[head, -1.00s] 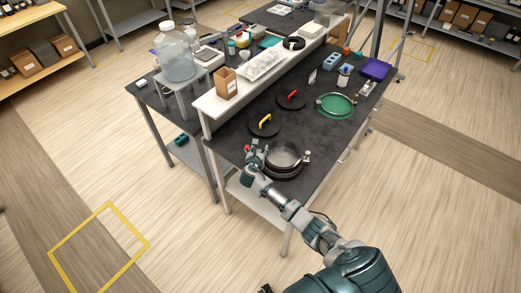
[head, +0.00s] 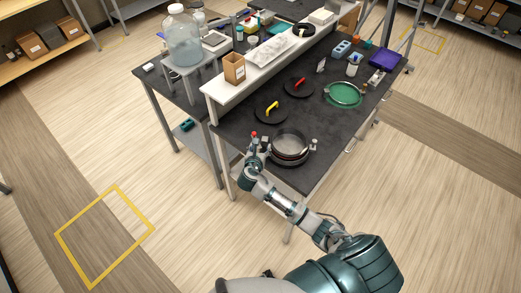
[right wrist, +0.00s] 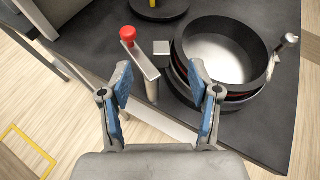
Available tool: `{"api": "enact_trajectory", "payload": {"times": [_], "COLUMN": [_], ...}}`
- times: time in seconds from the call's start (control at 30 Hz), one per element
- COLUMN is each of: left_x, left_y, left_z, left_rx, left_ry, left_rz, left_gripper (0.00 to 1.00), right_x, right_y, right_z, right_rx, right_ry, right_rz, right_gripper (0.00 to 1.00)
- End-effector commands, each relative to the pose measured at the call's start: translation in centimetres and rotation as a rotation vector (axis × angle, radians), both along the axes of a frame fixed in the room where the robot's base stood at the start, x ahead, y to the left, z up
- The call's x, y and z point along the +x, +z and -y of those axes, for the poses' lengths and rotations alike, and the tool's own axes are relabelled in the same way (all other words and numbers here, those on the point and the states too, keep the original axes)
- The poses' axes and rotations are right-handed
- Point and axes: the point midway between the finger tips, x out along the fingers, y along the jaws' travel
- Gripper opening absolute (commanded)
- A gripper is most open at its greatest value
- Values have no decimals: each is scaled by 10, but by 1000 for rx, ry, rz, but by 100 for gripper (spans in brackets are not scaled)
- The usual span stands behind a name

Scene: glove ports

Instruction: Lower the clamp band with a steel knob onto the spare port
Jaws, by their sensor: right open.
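A black ring-shaped port (head: 289,144) stands at the bench's near corner; it also shows in the right wrist view (right wrist: 225,50). Dark bands with a thin red line circle its outside. A steel knob (right wrist: 289,39) sticks out at its right side and also shows in the head view (head: 314,142). A red knob (right wrist: 128,35) tops a grey bracket (right wrist: 147,70) at its left. My right gripper (right wrist: 160,70) is open, its fingers on either side of the bracket's near end; contact cannot be told. In the head view this gripper (head: 257,150) is left of the port. My left gripper is not in view.
Black discs with a yellow handle (head: 272,104) and a red handle (head: 297,80) lie behind the port. A green disc in a ring (head: 343,94) lies farther right. A raised white shelf (head: 215,88) runs along the back. The dark bench top (head: 318,118) is clear between.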

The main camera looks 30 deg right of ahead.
Motion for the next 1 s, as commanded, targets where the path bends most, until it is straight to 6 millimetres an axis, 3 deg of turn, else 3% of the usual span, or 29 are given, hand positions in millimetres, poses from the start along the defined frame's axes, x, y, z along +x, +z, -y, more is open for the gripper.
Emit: {"api": "enact_trajectory", "payload": {"times": [0.23, 0.8, 0.93, 1.0], "left_x": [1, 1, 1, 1], "left_y": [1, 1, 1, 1], "left_z": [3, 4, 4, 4], "left_rx": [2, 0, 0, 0], "left_ry": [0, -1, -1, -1], "left_rz": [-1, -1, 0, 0], "left_gripper": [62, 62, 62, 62], "right_x": [-19, -21, -34, -56], "right_y": [11, 14, 2, -15], "right_z": [-9, -12, -17, -24], "right_rx": [1, -2, 103, 264], "right_ry": [-4, -6, -42, -105], "right_rz": [2, 7, 27, 58], "right_gripper": [62, 62, 62, 62]}}
